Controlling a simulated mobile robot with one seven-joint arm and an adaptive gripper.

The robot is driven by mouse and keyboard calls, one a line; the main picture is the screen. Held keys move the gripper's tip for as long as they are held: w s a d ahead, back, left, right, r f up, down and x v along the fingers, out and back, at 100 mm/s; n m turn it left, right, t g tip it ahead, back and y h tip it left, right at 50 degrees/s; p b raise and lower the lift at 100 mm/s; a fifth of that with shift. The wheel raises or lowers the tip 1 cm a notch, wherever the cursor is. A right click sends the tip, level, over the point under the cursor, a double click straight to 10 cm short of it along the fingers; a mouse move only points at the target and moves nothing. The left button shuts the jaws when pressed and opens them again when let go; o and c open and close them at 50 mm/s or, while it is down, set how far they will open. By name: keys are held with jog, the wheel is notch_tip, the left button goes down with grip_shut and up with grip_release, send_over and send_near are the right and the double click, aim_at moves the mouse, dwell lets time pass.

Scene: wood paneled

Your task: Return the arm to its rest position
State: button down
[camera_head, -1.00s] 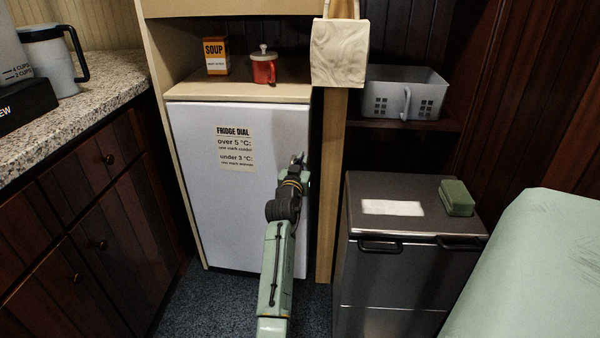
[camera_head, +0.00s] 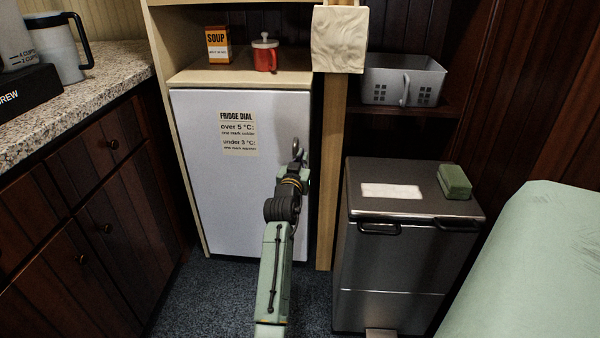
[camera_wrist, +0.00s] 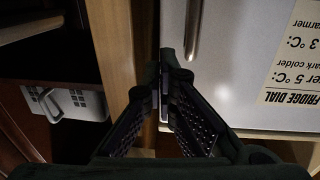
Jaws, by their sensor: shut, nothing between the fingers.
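My arm (camera_head: 275,275) reaches forward from the bottom of the head view toward the white fridge door (camera_head: 205,190). My gripper (camera_head: 298,160) is small there and sits in front of the door's right side. In the wrist view my gripper (camera_wrist: 163,68) is shut, its two fingertips together with nothing between them. A vertical metal handle (camera_wrist: 192,30) on the door is just right of the fingertips in that view. I cannot tell whether they touch it. The door looks closed.
A wooden post (camera_head: 331,180) stands right of the fridge, with a steel bin (camera_head: 390,265) beyond it. A granite counter (camera_head: 105,95) is at left and a green padded surface (camera_head: 535,270) at right.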

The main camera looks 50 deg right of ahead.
jog(key=v, duration=0.6)
jog(key=shift+s+d, duration=0.2)
jog(key=shift+s, duration=0.15)
jog(key=shift+r, duration=0.1)
